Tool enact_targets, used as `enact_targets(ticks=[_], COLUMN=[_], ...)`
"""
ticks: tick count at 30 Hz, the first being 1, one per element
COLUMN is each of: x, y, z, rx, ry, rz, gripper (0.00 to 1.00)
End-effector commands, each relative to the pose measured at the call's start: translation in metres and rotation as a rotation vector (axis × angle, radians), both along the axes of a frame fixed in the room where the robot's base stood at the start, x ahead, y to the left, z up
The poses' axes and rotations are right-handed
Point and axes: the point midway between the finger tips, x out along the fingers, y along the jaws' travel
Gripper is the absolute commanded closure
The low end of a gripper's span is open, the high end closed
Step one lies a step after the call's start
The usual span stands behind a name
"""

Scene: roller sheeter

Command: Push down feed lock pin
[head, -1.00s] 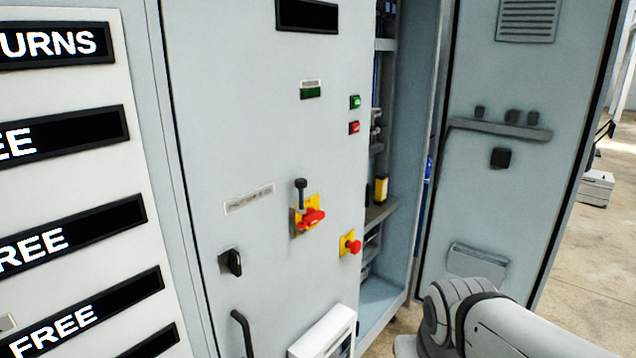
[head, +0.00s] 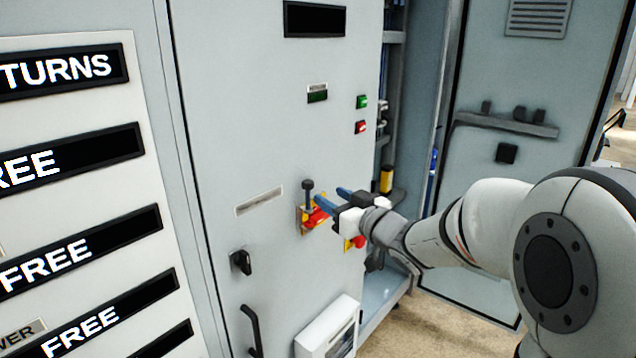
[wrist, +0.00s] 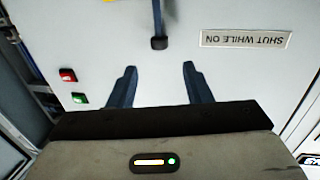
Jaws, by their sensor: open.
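The feed lock pin (head: 308,186) has a black knob on an upright stem. It stands above a red handle (head: 316,220) on a yellow plate on the grey cabinet door. In the wrist view, which is upside down, the pin's black knob (wrist: 159,43) and stem show just beyond the fingertips, midway between them. My gripper (head: 330,197) is open and empty, its two blue fingers just right of the pin in the head view. The fingers also show apart in the wrist view (wrist: 159,68). I see no contact with the pin.
Green (head: 362,102) and red (head: 361,127) buttons sit higher up. A black rotary knob (head: 241,262), a door handle (head: 252,330) and a white box (head: 326,335) are below. An open cabinet bay lies right.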

Motion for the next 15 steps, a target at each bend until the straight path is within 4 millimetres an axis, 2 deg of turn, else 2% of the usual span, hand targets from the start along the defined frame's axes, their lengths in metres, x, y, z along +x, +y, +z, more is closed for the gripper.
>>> enact_targets(ticks=[9, 15], x=[0.036, 0.054], y=[0.031, 0.044], z=[0.001, 0.001], rx=[0.002, 0.002], ry=[-0.001, -0.002], rz=[0.005, 0.002], gripper=[0.55, 0.55])
